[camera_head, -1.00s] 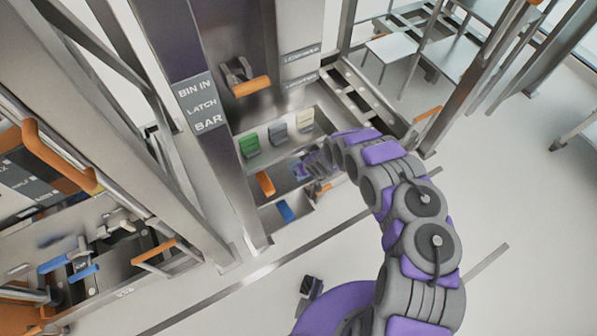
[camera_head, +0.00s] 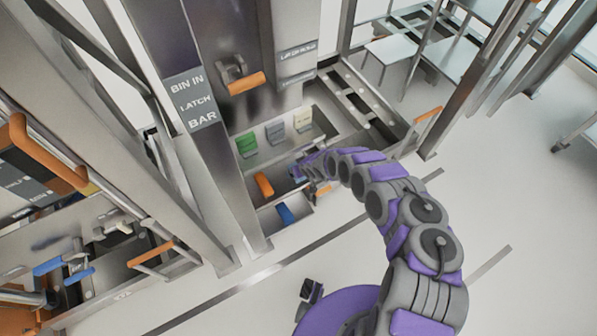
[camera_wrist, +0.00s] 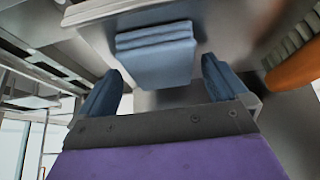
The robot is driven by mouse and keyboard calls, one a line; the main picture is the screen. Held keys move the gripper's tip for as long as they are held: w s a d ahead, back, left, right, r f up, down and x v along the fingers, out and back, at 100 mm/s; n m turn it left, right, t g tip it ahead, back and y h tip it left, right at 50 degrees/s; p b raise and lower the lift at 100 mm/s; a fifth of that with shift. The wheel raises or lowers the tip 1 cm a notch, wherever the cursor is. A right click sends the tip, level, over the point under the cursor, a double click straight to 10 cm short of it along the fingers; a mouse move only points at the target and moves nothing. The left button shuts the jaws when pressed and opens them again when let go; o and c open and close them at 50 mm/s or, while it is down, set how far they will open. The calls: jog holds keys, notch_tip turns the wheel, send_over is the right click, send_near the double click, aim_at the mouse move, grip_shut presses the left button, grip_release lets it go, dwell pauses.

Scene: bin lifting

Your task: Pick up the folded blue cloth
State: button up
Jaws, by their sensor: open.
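A folded blue-grey cloth (camera_wrist: 157,55) shows in the upper middle of the wrist view, draped with its fold at the top. My gripper (camera_wrist: 160,88) has its two dark-blue fingers spread wide. The cloth appears ahead, between the fingers and apart from them. In the head view my gripper (camera_head: 299,173) is small and partly hidden by my arm, low at the bin's bay. A small blue piece (camera_head: 286,213) lies below it and a grey-blue piece (camera_head: 275,133) hangs above. I cannot tell which of these is the cloth in the wrist view.
A green piece (camera_head: 247,144) and a cream piece (camera_head: 303,120) hang on either side of the grey-blue one. An orange piece (camera_head: 264,185) sits left of my gripper. Metal posts and a column with an orange handle (camera_head: 246,83) stand behind.

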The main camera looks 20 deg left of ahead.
jog(key=shift+a, duration=0.15)
jog(key=c, duration=1.1)
notch_tip(320, 180, up, 3)
jog(key=shift+r+p, duration=0.2)
jog(key=shift+p, duration=0.65)
jog(key=shift+s+a+f+b, duration=0.1)
jog(key=shift+s+b, duration=0.1)
jog(key=shift+s, duration=0.15)
jog(key=shift+s+f+b, duration=0.1)
jog(key=shift+s+b, duration=0.05)
jog(key=shift+s, duration=0.2)
jog(key=shift+s+a+r, duration=0.35)
jog(key=shift+s+a, duration=0.05)
jog(key=shift+s, duration=0.25)
jog(key=s+a, duration=0.1)
jog(key=s, duration=0.3)
jog(key=s+a, duration=0.2)
jog(key=s, duration=0.2)
jog(key=s+a+r, duration=0.1)
jog(key=s, duration=0.3)
jog(key=shift+s+a+r+p, duration=0.1)
jog(key=shift+s+a+p, duration=0.15)
jog(key=shift+p, duration=0.05)
